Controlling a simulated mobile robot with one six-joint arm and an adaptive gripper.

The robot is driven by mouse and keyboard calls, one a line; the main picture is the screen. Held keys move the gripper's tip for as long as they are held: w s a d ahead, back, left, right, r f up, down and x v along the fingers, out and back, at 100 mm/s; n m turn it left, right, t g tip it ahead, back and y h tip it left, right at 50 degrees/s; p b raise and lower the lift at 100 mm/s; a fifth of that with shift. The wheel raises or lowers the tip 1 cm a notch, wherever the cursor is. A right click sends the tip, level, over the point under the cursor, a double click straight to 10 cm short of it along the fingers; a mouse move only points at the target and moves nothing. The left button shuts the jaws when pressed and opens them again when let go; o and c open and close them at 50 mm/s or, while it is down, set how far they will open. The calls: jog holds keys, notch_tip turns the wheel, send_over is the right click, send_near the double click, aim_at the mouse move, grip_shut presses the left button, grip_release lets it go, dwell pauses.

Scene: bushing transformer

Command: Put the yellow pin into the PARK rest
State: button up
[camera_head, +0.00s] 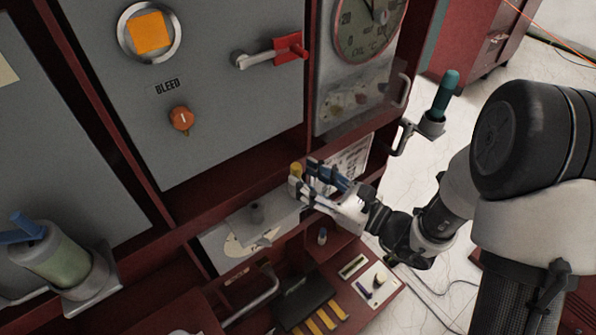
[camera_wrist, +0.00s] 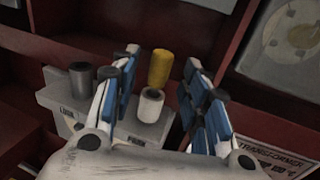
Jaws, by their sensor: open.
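The yellow pin (camera_head: 296,168) stands nearly upright, with its yellow top leaning slightly in the wrist view (camera_wrist: 160,68). Its lower end meets a short white cylinder (camera_wrist: 151,106) on a grey ledge (camera_wrist: 50,96); I cannot tell how deep it sits.
Dark red cabinet frames surround the ledge. Below, a shelf holds a dark tray (camera_head: 303,300) and a white card (camera_head: 376,287). A teal-gripped lever (camera_head: 445,95) stands right.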

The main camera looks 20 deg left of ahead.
jog(key=v, duration=0.8)
jog(key=shift+d, duration=0.3)
jog(key=s+r+n+g+h, duration=0.3)
jog(key=s+r+n+g, duration=0.25)
jog(key=s+n, duration=0.35)
jog(key=s+d+n+h, duration=0.4)
jog(key=d, duration=0.2)
jog(key=s+d+f+n+t+h, duration=0.1)
jog(key=s+d+n+h, duration=0.3)
jog(key=d+h, duration=0.1)
jog(key=shift+d+f+h, duration=0.3)
jog(key=shift+d, duration=0.5)
jog(key=d+r+n+t+h, duration=0.1)
jog(key=d, duration=0.2)
jog(key=w+d+r+n+t+h, duration=0.1)
jog(key=d+r+t+h, duration=0.1)
jog(key=d, duration=0.2)
jog(key=w+d+r+n+t+h, duration=0.1)
jog(key=d+t+h, duration=0.1)
jog(key=d, duration=0.1)
jog(key=shift+w+d+r+t, duration=0.1)
jog(key=shift+d+r+t, duration=0.1)
jog(key=shift+r+t, duration=0.1)
